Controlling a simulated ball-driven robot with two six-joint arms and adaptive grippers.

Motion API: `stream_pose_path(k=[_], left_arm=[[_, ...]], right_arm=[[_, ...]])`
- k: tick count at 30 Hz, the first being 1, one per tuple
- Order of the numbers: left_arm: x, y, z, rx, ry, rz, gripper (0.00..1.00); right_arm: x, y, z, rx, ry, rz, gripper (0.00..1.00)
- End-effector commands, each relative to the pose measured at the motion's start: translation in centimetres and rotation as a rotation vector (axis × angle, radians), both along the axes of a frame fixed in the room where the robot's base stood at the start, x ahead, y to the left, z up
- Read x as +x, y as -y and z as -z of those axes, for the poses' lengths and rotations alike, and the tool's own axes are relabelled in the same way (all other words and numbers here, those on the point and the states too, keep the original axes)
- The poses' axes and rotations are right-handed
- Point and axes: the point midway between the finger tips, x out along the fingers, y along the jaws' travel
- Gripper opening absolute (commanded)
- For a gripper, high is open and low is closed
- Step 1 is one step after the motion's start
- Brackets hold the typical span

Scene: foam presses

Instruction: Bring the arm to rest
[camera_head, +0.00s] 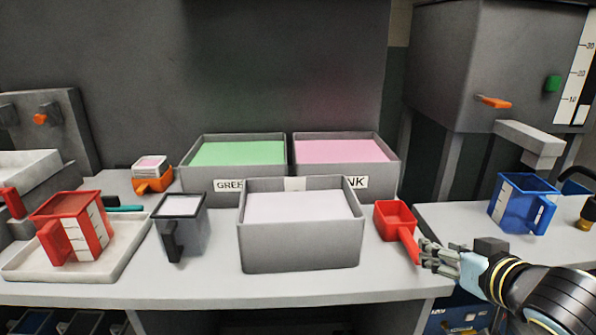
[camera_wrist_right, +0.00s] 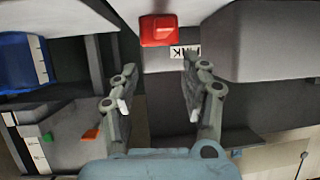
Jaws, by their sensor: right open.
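My right gripper (camera_head: 428,256) comes in from the right at the front right edge of the table. In the right wrist view its two fingers (camera_wrist_right: 158,68) are spread with nothing between them. A small red scoop (camera_head: 394,217) stands on the table right of the front grey bin, its handle pointing towards my right gripper. In the head view the fingertips overlap the handle's end. In the right wrist view the scoop (camera_wrist_right: 158,30) lies beyond the fingertips, apart from them. My left gripper is not in view.
Grey bins with white (camera_head: 300,252), green (camera_head: 196,180) and pink (camera_head: 392,176) contents fill the middle. A grey jug (camera_head: 190,235), a red jug (camera_head: 78,235) in a white tray (camera_head: 118,262) and an orange-handled cup (camera_head: 152,182) stand left. A blue jug (camera_head: 520,215) stands on the right table.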

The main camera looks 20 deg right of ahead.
Motion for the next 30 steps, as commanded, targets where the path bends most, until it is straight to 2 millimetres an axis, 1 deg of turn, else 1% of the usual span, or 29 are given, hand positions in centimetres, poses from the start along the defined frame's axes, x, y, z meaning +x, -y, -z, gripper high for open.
stream_pose_path(k=[2,5,8,9,12,14,15,20,26,30], left_arm=[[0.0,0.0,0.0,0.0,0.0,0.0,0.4],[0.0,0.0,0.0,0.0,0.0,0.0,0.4],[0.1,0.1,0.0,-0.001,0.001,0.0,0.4],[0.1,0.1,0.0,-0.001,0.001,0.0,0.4],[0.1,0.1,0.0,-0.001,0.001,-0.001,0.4],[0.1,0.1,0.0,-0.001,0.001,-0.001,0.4],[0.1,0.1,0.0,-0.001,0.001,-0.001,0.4],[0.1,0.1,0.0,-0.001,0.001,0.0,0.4],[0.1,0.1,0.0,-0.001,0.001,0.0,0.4],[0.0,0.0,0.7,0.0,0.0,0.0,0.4]], right_arm=[[-0.2,-0.1,0.1,-0.001,-0.01,0.004,0.47],[-1.6,-0.9,0.5,-0.018,-0.078,0.022,0.47],[-4.4,-2.3,1.2,-0.045,-0.211,0.038,0.47],[-5.6,-2.9,1.4,-0.055,-0.268,0.036,0.47],[-8.6,-4.4,1.7,-0.075,-0.403,0.018,0.47],[-10.2,-5.2,1.8,-0.082,-0.473,0.0,0.47],[-11.2,-5.7,1.8,-0.085,-0.514,-0.014,0.47],[-15.1,-7.7,1.5,-0.091,-0.666,-0.08,0.47],[-19.7,-10.0,0.5,-0.09,-0.827,-0.184,0.47],[-19.0,-9.7,4.8,-0.09,-0.852,-0.184,0.47]])
